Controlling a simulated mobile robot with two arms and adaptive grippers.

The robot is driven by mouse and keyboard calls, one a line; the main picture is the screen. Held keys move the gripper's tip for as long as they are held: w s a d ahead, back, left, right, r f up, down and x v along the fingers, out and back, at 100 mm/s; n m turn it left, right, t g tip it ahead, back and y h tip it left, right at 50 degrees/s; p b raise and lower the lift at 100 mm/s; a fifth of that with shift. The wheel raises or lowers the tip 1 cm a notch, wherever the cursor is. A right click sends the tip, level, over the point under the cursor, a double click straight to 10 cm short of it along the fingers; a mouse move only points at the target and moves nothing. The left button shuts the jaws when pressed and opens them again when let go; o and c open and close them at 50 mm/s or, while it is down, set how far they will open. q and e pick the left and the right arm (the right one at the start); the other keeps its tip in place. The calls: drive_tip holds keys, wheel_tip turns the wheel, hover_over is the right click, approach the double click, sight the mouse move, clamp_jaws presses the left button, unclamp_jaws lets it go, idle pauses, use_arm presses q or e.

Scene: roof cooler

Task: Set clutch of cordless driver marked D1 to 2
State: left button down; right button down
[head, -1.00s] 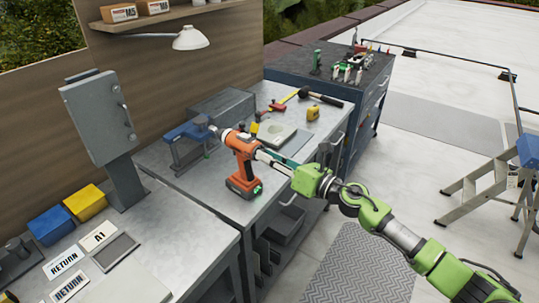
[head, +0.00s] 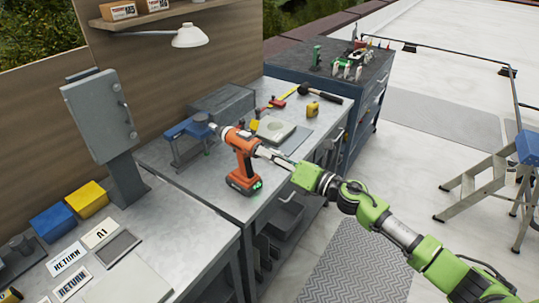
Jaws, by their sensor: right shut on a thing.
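An orange and black cordless driver (head: 242,158) stands upright on its battery near the front edge of the metal workbench (head: 205,203). Its chuck points left, toward a blue vise (head: 188,130). A small green light shows on the battery. No D1 mark or clutch number can be read at this size. My right gripper (head: 262,152) reaches in from the right and is shut on the driver at the back upper part of its body. The fingertips are partly hidden, and the exact contact cannot be made out. My left gripper is not in view.
A grey box (head: 222,104), a pale square plate (head: 275,130), a hammer (head: 318,94) and a yellow tape measure (head: 313,110) lie behind the driver. A grey cabinet (head: 98,115) and RETURN labels (head: 67,258) are at left. A stepladder (head: 487,183) stands at right.

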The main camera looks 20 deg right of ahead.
drive_tip(key=c, duration=1.8)
unclamp_jaws()
drive_tip(key=v, duration=1.2)
drive_tip(key=shift+d, duration=0.1)
